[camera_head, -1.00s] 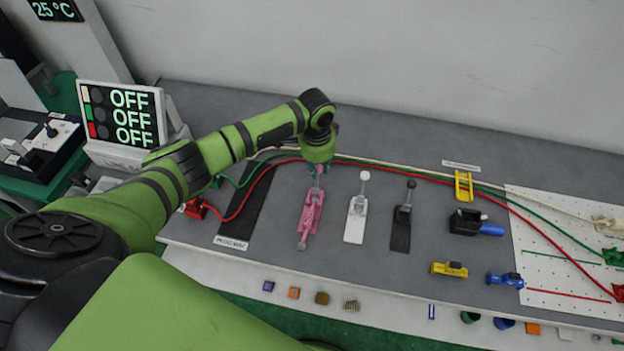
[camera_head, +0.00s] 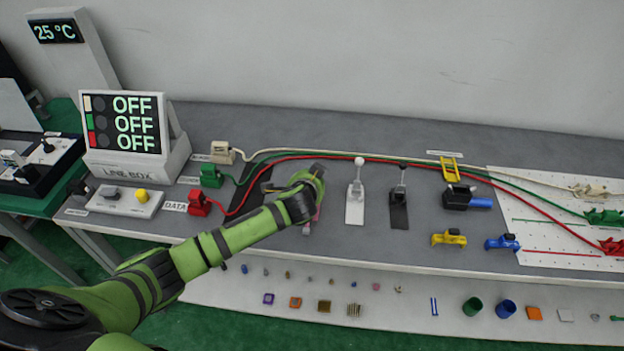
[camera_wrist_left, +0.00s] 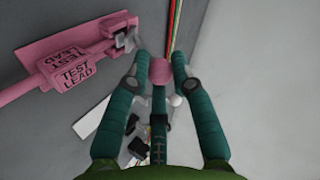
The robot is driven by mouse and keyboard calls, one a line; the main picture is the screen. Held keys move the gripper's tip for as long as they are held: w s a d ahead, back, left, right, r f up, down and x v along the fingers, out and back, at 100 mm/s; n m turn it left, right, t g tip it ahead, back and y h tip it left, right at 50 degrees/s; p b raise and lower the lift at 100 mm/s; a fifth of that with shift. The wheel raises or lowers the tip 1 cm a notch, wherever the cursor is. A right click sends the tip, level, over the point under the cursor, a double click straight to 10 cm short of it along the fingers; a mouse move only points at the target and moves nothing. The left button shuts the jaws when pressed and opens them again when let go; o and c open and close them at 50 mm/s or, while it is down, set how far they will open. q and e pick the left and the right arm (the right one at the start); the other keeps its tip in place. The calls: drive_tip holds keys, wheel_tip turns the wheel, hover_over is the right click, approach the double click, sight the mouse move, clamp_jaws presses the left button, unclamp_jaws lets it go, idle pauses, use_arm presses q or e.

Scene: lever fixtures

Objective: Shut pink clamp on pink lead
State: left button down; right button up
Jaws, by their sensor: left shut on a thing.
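The pink clamp (camera_head: 309,222) is mostly hidden behind my left arm in the head view. In the left wrist view, its pink base plate (camera_wrist_left: 72,42) and grey metal linkage (camera_wrist_left: 124,38) show at upper left. The pink lead (camera_wrist_left: 70,74), marked "TEST LEAD", lies along the clamp, with its cable running to the left edge. My left gripper (camera_wrist_left: 160,66) is shut on the clamp's pink handle knob (camera_wrist_left: 160,72), between its two teal fingertips. Whether the clamp presses on the lead cannot be told. My right gripper is not in view.
A white clamp (camera_head: 355,205) and a black clamp (camera_head: 400,208) stand to the right. Red, green and white cables run behind, from the plugs (camera_head: 199,203) at left to the pegboard (camera_head: 560,225). The line box (camera_head: 140,165) reads OFF on every line.

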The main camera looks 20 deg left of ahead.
use_arm(q)
drive_tip(key=f+t+b, duration=0.1)
drive_tip(key=b, duration=0.1)
drive_tip(key=s+f+t+b, duration=0.1)
drive_tip(key=b, duration=0.2)
drive_tip(key=shift+s+d+f+y, duration=0.1)
drive_tip(key=shift+s+y, duration=0.15)
drive_tip(key=shift+y, duration=0.15)
drive_tip(key=shift+s+t+b, duration=0.2)
drive_tip(key=shift+t+b, duration=0.5)
drive_tip(key=shift+b, duration=0.1)
drive_tip(key=shift+r, duration=0.2)
drive_tip(key=c, duration=1.2)
unclamp_jaws()
drive_tip(key=shift+o, duration=0.7)
